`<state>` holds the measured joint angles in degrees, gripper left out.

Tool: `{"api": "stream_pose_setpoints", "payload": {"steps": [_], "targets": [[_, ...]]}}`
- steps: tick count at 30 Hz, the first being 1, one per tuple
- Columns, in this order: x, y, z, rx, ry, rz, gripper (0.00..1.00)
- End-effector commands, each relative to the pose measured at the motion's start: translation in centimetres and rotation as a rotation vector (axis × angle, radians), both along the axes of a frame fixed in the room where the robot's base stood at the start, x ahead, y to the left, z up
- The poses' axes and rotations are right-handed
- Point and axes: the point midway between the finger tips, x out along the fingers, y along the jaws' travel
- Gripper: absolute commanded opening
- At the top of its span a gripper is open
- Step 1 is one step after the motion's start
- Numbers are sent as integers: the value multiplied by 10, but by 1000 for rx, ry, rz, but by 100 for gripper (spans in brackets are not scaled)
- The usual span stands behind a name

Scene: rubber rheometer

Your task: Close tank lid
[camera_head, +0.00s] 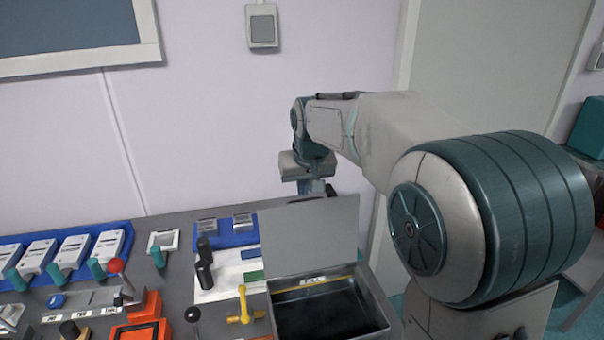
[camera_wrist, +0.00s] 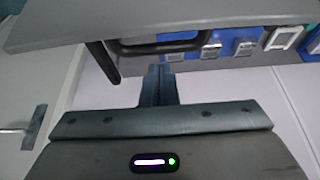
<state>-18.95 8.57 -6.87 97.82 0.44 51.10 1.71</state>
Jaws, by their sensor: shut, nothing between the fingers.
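The tank (camera_head: 386,322) is an open dark box with a grey rim at the front right of the bench in the head view. Its grey lid (camera_head: 308,236) stands raised, nearly upright, at the tank's back edge. My gripper (camera_wrist: 158,72) is shut and empty, fingertips together. In the head view my wrist hangs just behind the lid, and the fingertips are hidden by it. In the wrist view a grey panel, apparently the lid (camera_wrist: 150,22), crosses the top, with a dark handle (camera_wrist: 135,50) close beyond my fingertips. I cannot tell whether they touch.
Left of the tank stand a yellow valve handle (camera_head: 244,306), black cylinders (camera_head: 204,268) and a blue tray (camera_head: 226,236). Further left are white devices (camera_head: 72,250) and an orange block with a red-knobbed lever (camera_head: 117,267). The wall (camera_head: 230,120) rises close behind the bench.

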Motion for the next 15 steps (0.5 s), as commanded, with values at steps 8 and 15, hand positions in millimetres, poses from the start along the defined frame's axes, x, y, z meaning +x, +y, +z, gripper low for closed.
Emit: {"api": "stream_pose_setpoints", "payload": {"steps": [8, 15], "targets": [[-11, -2, -1, 0, 1, 0, 0], [-11, -2, -1, 0, 1, 0, 0]]}}
